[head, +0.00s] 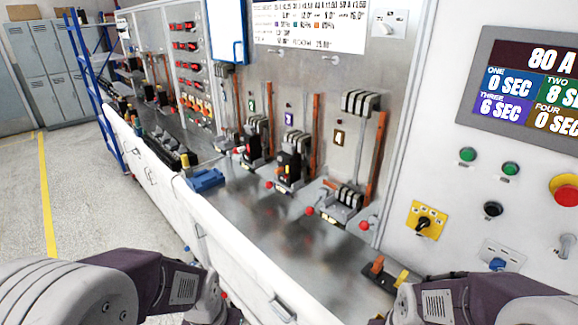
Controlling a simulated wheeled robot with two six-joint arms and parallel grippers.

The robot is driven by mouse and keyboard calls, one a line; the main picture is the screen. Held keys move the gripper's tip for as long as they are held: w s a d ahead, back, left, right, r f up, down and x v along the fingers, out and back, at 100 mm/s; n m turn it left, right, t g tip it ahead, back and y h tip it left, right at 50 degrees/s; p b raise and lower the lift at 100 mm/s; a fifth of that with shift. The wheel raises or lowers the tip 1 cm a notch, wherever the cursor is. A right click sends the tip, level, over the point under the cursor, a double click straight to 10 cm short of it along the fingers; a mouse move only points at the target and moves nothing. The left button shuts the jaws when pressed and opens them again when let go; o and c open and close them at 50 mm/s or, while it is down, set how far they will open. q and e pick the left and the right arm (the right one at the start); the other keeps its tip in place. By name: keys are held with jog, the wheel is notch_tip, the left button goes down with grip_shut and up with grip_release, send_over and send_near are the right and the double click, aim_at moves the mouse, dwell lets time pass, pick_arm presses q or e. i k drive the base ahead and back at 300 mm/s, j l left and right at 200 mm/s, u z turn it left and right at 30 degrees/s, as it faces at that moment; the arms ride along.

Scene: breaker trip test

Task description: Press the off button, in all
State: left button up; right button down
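The control panel on the right has several buttons. A large red mushroom button (566,190) with a yellow surround sits at the right edge of the view. Two green buttons (468,154) are to its left, and a black round control (493,209) is below them. I cannot read a label that tells which one is the off button. My two arms show at the bottom left and bottom right, but neither gripper is in view. Nothing of mine touches the panel.
A display (530,85) above the buttons reads 80 A and several times. A yellow-plated rotary switch (425,222) is at lower left of the panel. The metal bench (262,222) holds breakers, red-knobbed clamps and a blue block (205,180). Open floor lies left.

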aim_at(493, 211)
jog(key=z, duration=1.35)
